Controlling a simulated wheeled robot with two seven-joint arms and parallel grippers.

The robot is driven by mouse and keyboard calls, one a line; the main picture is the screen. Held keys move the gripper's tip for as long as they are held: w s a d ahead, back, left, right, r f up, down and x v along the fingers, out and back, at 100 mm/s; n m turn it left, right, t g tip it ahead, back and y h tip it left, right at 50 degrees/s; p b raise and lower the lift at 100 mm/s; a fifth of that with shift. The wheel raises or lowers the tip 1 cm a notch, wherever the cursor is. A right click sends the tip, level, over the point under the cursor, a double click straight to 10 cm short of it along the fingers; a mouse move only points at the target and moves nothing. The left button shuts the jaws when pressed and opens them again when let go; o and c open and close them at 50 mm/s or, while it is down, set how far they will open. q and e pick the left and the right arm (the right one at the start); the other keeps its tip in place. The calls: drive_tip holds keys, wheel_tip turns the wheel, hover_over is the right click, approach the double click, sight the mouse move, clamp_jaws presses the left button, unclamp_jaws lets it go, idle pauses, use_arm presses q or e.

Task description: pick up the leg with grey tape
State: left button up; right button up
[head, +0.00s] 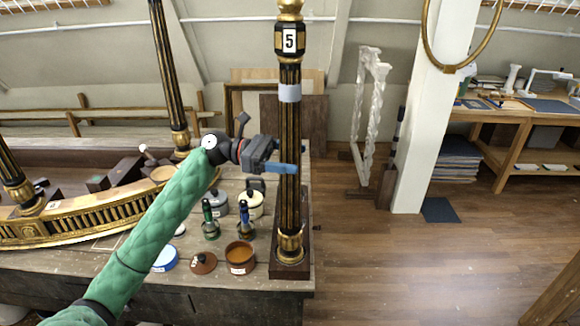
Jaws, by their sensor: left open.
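The leg with grey tape (289,135) is black with gold stripes, gilt at top and bottom, and carries a "5" label. It stands upright on a dark base (290,268) at the workbench's right end. Its grey tape (290,93) wraps the upper shaft. My left gripper (284,168) is at the leg's middle, below the tape, reaching in from the left. It is open. A blue finger crosses in front of the shaft; the other finger is hard to make out. I cannot tell whether it touches. My right gripper is not in view.
The workbench (225,283) holds bottles (210,222), a brown pot (240,258), lidded pots (255,204) and a gilt console frame (70,222) with other black-gold legs (167,70). A white post (422,120) stands to the right. The wooden floor (400,270) right of the bench is clear.

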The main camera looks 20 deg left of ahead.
use_arm(q)
drive_tip(key=shift+c, duration=0.2)
drive_tip(key=c, duration=1.1)
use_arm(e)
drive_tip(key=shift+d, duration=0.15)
use_arm(q)
drive_tip(key=shift+r, duration=0.15)
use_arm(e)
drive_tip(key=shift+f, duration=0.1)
